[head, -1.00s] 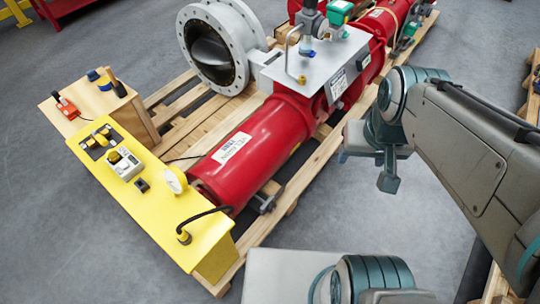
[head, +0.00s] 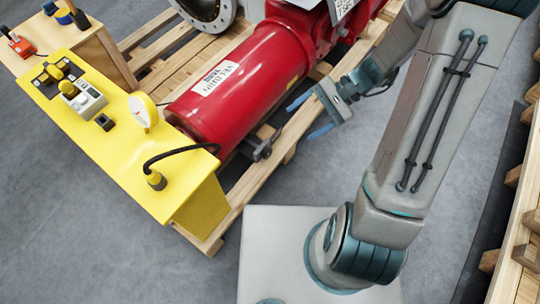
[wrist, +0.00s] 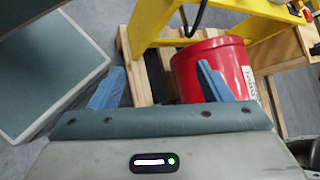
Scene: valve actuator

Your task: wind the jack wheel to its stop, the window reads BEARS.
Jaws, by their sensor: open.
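A small dark grey fitting with a rounded end (head: 258,149) sits on the pallet beside the near end of the red cylinder (head: 235,85). It may be the jack with its wheel, but I cannot tell for sure. No window reading BEARS is legible. My gripper (head: 309,116) is open and empty, to the right of the fitting and apart from it, its blue fingers pointing left. In the wrist view my gripper (wrist: 160,84) has its fingers spread, with the red cylinder (wrist: 210,70) beyond the right finger. The fitting is not discernible there.
A yellow console (head: 120,125) with knobs, a round gauge and a black cable stands left of the cylinder. A wooden pallet (head: 212,240) lies underneath. A wooden box (head: 95,55) is behind the console. Other pallets (head: 515,250) line the right edge. Grey floor is open between.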

